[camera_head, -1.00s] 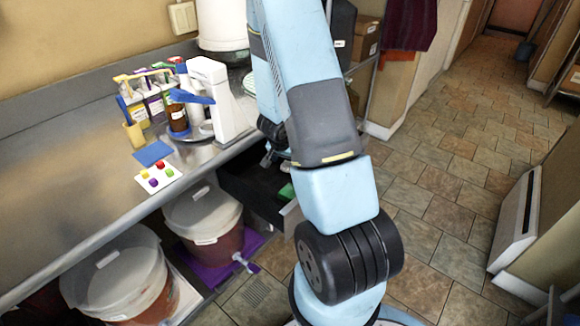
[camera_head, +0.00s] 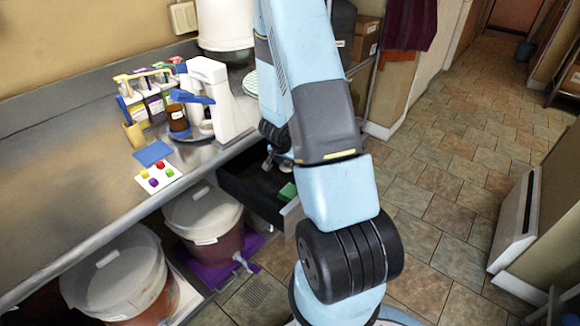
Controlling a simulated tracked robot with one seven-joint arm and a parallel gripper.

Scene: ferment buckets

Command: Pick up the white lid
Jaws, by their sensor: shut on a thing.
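Two buckets stand under the counter, each topped by a whitish, see-through lid. One lid (camera_head: 113,268) is at the lower left; the other lid (camera_head: 203,214) is to its right, on a bucket with reddish-brown contents. I cannot tell whether either is the white lid of the task. My gripper (camera_head: 268,160) shows only as a small grey part beyond my arm, above the open dark drawer. My arm hides most of it. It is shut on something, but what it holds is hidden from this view.
The steel counter (camera_head: 60,195) holds a white dispenser (camera_head: 208,95), bottles, a blue cloth (camera_head: 153,152) and a card with coloured blocks (camera_head: 158,177). The open drawer (camera_head: 240,185) has a green item (camera_head: 288,191) inside. Tiled floor on the right is clear.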

